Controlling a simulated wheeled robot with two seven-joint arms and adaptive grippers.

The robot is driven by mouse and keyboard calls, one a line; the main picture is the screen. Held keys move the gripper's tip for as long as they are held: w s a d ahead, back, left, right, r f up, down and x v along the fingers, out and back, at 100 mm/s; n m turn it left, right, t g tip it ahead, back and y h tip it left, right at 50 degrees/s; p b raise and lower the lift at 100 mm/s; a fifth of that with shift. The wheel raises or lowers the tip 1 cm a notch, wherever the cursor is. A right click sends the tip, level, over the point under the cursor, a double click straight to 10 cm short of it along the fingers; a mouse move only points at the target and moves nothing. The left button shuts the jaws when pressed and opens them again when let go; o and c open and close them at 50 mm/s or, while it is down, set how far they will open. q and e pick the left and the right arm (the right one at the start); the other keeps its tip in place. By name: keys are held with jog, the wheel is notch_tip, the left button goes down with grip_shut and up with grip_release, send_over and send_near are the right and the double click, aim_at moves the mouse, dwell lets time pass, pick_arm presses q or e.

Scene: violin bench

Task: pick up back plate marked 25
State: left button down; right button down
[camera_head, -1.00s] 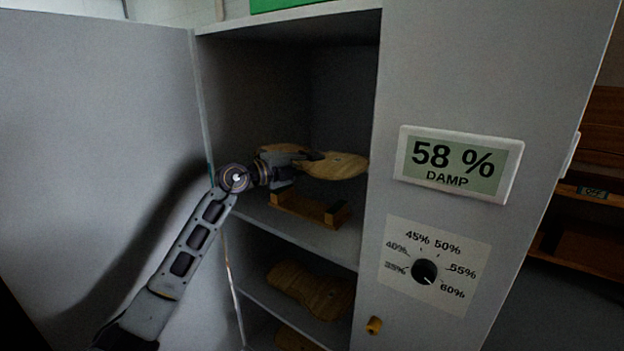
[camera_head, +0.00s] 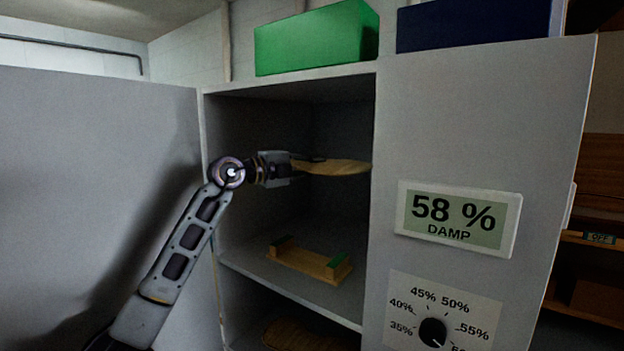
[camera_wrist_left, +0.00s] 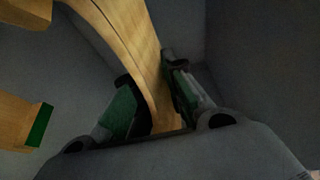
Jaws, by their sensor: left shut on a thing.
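A wooden violin plate (camera_head: 340,167) is held inside the upper compartment of the grey cabinet. No number can be read on it. My left gripper (camera_head: 297,166) is shut on its near edge. In the left wrist view the plate (camera_wrist_left: 128,45) runs up between the two fingers of my left gripper (camera_wrist_left: 160,100). The plate is above a wooden cradle (camera_head: 308,262) with green pads, clear of it. The cradle also shows in the left wrist view (camera_wrist_left: 18,120). My right gripper is not in view.
The cabinet's open door (camera_head: 90,180) is at left. The front panel (camera_head: 480,130) at right carries a 58 % damp display (camera_head: 458,219) and a dial (camera_head: 432,332). Another wooden plate (camera_head: 300,336) lies on the shelf below. A green box (camera_head: 315,38) stands on top.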

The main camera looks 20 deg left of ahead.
pick_arm(q)
jog(key=shift+r, duration=0.95)
